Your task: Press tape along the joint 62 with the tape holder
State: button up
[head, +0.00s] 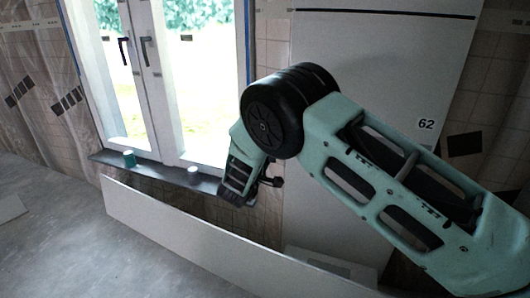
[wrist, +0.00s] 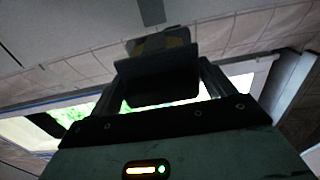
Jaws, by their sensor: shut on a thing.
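My gripper (wrist: 160,84) is shut on a dark block with a tan patch, which I take to be the tape holder (wrist: 158,62). In the head view, my gripper (head: 238,188) hangs in front of the wall just right of the window, and the holder cannot be made out clearly. A label "62" (head: 426,124) sits on the right part of a pale wall panel (head: 385,62), partly behind my arm. A dark line (head: 385,12) crosses the panel's top. Which seam is the joint is not clear. A short dark strip (wrist: 151,11) shows beyond the holder in the wrist view.
A window (head: 165,70) with black handles is at the left. Its dark sill (head: 160,172) bears a teal cup (head: 129,158) and a small pale cup (head: 193,172). A long white board (head: 190,240) stands low before the wall. Grey floor (head: 60,240) is open at the left.

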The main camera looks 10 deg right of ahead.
jog(key=b+x, duration=0.3)
jog(key=x, duration=0.3)
jog(key=shift+w+d+b, duration=0.1)
jog(key=shift+w+b, duration=0.15)
jog(key=shift+b, duration=0.1)
jog(key=shift+s+r, duration=0.1)
jog(key=shift+r, duration=0.05)
jog(key=shift+c, duration=0.5)
jog(key=shift+p+x, duration=0.8)
jog(key=shift+p, duration=1.2)
dwell(1.4)
